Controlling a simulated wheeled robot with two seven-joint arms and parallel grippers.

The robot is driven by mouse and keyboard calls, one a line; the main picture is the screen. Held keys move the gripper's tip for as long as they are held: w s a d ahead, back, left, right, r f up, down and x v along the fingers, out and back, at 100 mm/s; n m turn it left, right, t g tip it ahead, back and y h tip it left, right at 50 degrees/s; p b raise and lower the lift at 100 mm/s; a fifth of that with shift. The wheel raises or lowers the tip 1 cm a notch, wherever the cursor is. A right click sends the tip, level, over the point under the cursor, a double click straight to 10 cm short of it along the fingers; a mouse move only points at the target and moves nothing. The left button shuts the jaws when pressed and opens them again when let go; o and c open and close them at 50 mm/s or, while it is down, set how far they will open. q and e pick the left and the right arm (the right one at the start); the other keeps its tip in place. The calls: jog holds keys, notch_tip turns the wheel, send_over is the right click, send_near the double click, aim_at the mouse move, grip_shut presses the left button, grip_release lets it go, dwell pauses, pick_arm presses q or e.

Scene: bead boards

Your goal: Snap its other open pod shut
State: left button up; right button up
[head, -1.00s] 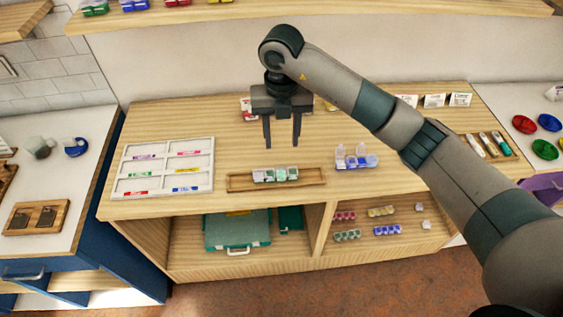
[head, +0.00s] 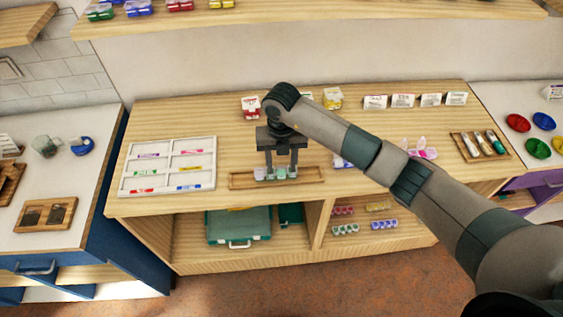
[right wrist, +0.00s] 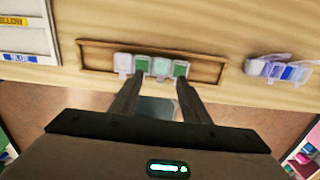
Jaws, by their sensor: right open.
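A short strip of green and whitish pods (head: 278,174) lies in the shallow wooden tray (head: 318,173) on the table. In the right wrist view, green pods (right wrist: 141,63) alternate with pale ones (right wrist: 161,67); I cannot tell clearly which lids there are open. My right gripper (head: 280,177) points down at this strip, its open fingers apart and nothing seen between them. Its fingertips (right wrist: 157,80) appear at the strip's near side; contact cannot be told. My left gripper is not in view.
A blue-and-white pod strip (right wrist: 284,71) lies right of the tray, mostly behind my arm in the head view. A pink strip (head: 423,153) with raised lids lies further right. A white sorting board (head: 168,166) stands left. Bare wood lies behind the tray.

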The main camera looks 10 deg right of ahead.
jog(key=shift+c, duration=0.6)
jog(key=c, duration=1)
jog(key=shift+o, duration=0.2)
jog(key=shift+s+f+t+b, duration=0.15)
jog(key=shift+f+t+b, duration=0.1)
jog(key=shift+t+b, duration=0.2)
jog(key=shift+s+t+b, duration=0.15)
jog(key=shift+t+b, duration=0.1)
jog(key=shift+b, duration=0.1)
jog(key=o, duration=1.1)
jog(key=shift+r, duration=0.1)
